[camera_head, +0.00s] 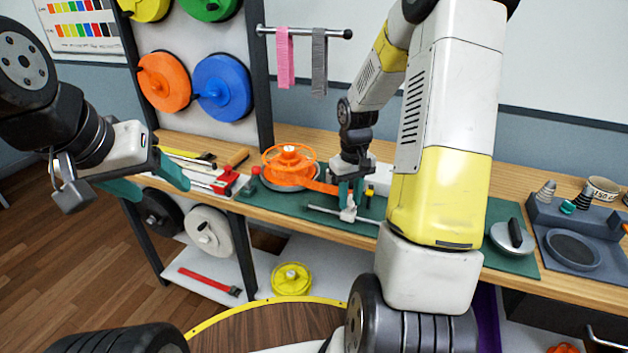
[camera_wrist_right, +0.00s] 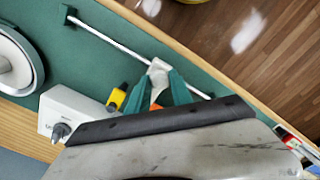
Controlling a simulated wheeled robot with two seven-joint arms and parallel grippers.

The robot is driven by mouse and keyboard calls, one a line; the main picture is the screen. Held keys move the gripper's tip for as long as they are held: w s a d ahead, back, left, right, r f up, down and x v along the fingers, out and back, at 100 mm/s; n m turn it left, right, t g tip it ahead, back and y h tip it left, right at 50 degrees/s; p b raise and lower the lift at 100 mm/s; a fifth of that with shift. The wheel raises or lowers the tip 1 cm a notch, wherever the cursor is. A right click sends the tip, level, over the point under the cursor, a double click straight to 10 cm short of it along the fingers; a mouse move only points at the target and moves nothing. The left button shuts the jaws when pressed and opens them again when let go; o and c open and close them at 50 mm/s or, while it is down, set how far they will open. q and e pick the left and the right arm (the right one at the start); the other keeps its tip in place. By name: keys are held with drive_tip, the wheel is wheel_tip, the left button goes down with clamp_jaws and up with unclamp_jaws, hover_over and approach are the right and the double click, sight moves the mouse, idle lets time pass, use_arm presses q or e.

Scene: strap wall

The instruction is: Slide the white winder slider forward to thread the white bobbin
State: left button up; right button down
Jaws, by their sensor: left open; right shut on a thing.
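The white winder slider (camera_head: 348,214) sits on a thin pale rail (camera_head: 325,211) at the front of the green mat. Its top also shows in the right wrist view (camera_wrist_right: 158,66). My right gripper (camera_head: 350,192) is shut on the slider, its teal fingers pointing down around it. An orange strap (camera_head: 325,187) runs from an orange spool (camera_head: 290,152) to the slider and shows between the fingers. My left gripper (camera_head: 146,182) is open and empty, left of the bench.
A white box (camera_wrist_right: 72,112) with a grey knob and a yellow-black part (camera_wrist_right: 117,97) stand beside the rail. A pale round plate with a black handle (camera_head: 510,238) lies right. Tools (camera_head: 205,172) lie left of the spool. My right arm hides the mat's middle.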

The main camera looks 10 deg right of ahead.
drive_tip(key=s+d, duration=0.2)
drive_tip(key=d, duration=0.2)
drive_tip(key=s+d, duration=0.3)
drive_tip(key=d, duration=0.1)
drive_tip(key=s+d, duration=0.3)
drive_tip(key=d, duration=0.1)
drive_tip(key=shift+s+d, duration=0.1)
drive_tip(key=shift+d, duration=0.05)
drive_tip(key=c, duration=1.1)
unclamp_jaws()
wheel_tip(320, 180, up, 8)
drive_tip(key=shift+f, duration=0.1)
